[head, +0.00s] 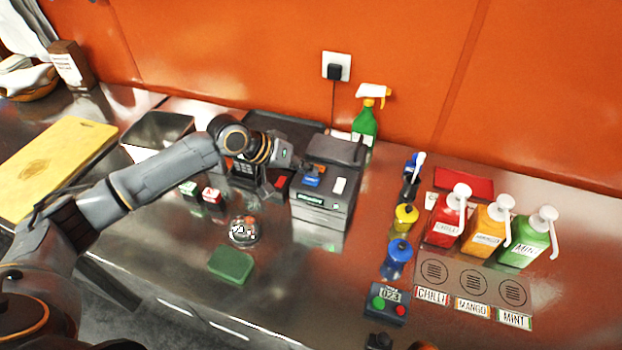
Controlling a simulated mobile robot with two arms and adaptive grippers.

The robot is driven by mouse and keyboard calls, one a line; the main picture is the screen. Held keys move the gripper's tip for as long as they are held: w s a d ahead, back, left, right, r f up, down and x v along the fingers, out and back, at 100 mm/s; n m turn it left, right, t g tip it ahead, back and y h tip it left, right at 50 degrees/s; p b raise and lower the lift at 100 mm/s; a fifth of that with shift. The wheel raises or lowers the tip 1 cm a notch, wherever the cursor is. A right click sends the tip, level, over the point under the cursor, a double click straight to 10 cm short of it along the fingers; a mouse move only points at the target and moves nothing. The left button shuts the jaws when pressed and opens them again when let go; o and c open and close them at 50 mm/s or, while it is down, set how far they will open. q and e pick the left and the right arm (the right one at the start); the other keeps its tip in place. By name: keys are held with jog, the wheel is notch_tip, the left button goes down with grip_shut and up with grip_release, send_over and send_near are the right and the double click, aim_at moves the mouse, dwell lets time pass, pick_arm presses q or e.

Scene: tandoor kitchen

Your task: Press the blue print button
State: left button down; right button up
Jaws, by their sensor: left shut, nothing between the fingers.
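The blue print button (312,181) is on the top of a dark grey printer (322,216) in the middle of the counter. A white button or label is to its right and a small green display is below it. My right gripper is not in view.
A green spray bottle (365,122) stands behind the printer. Red, orange and green pump bottles (487,226) stand to the right. A small device (387,304) reads 023. A green sponge (231,264) and a clear dome (243,231) are in front. Bare counter lies front right of the printer.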

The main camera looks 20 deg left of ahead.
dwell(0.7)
pick_arm(q)
jog(key=shift+f, duration=0.4)
